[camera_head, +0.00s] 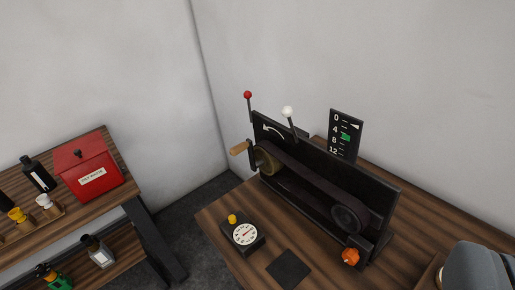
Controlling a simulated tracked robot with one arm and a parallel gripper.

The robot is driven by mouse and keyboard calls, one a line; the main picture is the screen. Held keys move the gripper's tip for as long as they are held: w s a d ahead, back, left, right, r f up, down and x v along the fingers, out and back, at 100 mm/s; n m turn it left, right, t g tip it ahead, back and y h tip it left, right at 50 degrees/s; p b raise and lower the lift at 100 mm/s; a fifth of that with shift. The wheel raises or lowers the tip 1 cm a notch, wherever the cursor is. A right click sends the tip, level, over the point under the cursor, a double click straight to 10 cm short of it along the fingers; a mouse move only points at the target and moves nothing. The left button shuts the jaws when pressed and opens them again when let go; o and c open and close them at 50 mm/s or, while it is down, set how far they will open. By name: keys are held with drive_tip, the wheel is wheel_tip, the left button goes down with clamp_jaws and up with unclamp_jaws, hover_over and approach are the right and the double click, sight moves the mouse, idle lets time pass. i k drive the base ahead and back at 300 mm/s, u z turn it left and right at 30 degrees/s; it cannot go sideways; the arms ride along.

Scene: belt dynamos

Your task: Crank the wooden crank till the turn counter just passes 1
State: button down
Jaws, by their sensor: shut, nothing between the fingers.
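The wooden crank (240,148) is a tan handle at the left end of the black belt machine (375,193), pointing out to the left. A curved white arrow is on the panel above it. A black scale board (344,135) behind the machine reads 0, 4, 8, 12, with a green mark and a white pointer near 0. A round white dial (245,234) on a black box with a yellow knob stands in front. Its figures are too small to read, and I cannot tell which of the two is the turn counter.
A red-knobbed lever (248,95) and a white-knobbed lever (288,112) rise by the crank. An orange knob (350,257) and a black pad (288,269) are at the front. A red box (89,168) stands on the left shelf.

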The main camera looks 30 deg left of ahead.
sight(260, 159)
drive_tip(key=z, duration=2.1)
drive_tip(key=k, duration=1.05)
drive_tip(key=u, duration=1.5)
drive_tip(key=i, duration=1)
